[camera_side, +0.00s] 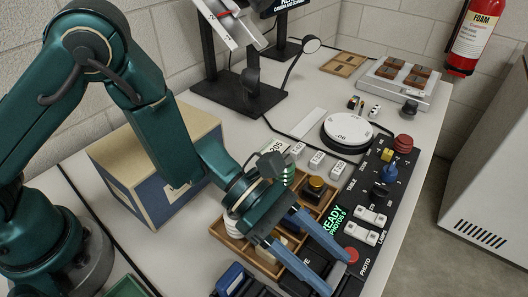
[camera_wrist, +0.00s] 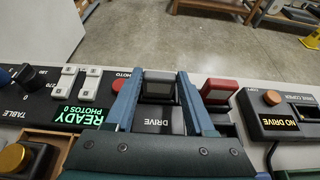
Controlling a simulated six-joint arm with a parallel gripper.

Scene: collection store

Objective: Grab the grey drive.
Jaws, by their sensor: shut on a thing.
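The grey drive (camera_wrist: 158,88) shows in the wrist view between the two blue fingers of my gripper (camera_wrist: 160,78). The fingers are shut on it, one on each side. A dark surface lettered DRIVE (camera_wrist: 160,126) lies just below it in that view; I cannot tell whether the drive is still seated there.
A red-topped piece (camera_wrist: 219,92) stands close to the right finger in the wrist view. A control panel (camera_side: 350,213) with a red button and white switches lies beside the gripper. A wooden tray (camera_side: 222,234) sits under the wrist. A round turntable (camera_side: 347,130) stands farther back.

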